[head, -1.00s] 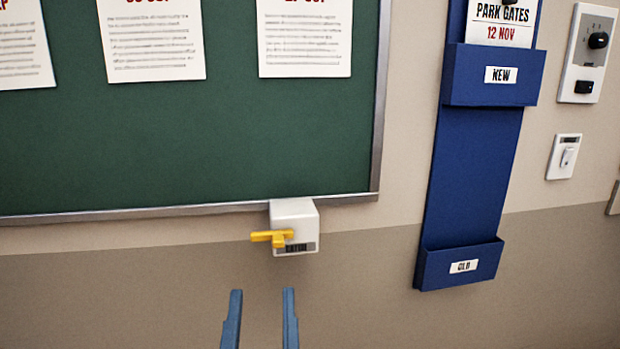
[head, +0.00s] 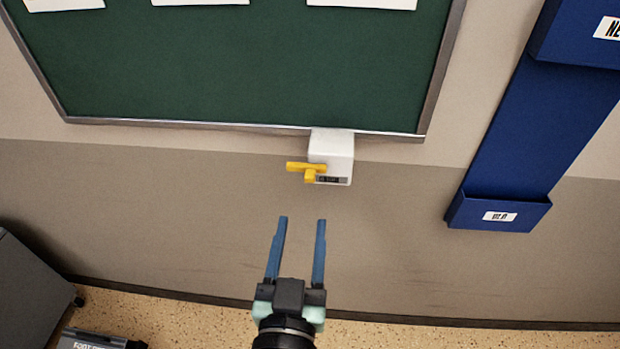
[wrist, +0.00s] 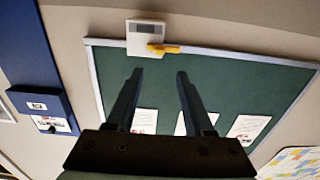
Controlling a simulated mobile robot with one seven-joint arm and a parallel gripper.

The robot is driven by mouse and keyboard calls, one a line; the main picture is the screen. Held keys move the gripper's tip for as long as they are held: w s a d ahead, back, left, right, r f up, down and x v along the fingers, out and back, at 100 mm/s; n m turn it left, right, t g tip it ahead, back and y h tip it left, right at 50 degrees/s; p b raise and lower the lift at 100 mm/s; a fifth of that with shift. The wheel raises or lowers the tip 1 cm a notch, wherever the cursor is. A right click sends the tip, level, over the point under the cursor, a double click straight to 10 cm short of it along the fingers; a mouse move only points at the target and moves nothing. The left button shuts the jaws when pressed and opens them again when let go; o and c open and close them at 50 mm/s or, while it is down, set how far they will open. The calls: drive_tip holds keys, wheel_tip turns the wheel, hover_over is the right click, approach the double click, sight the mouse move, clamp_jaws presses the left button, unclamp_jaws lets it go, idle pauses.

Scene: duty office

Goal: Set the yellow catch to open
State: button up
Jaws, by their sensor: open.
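The yellow catch (head: 306,170) is a small lever on the front of a white box (head: 333,148) at the bottom frame of the green board. Its handle points left, roughly level, in the head view. A small dark label sits on the box beside it; its words are too small to read. My gripper (head: 302,219) is open and empty, below the catch and apart from it. In the wrist view the catch (wrist: 162,48) and the box (wrist: 146,36) appear near the top, beyond the open fingers (wrist: 160,74).
The green board (head: 230,70) with papers hangs above the box. A blue wall rack (head: 540,120) with pockets hangs to the right. A dark grey cabinet (head: 30,290) stands at the lower left, with a dark item (head: 95,340) on the floor. The wall around my gripper is clear.

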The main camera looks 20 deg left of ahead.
sight(309, 179)
drive_tip(key=x, duration=0.9)
drive_tip(key=shift+w, duration=0.35)
clamp_jaws()
idle(1.0)
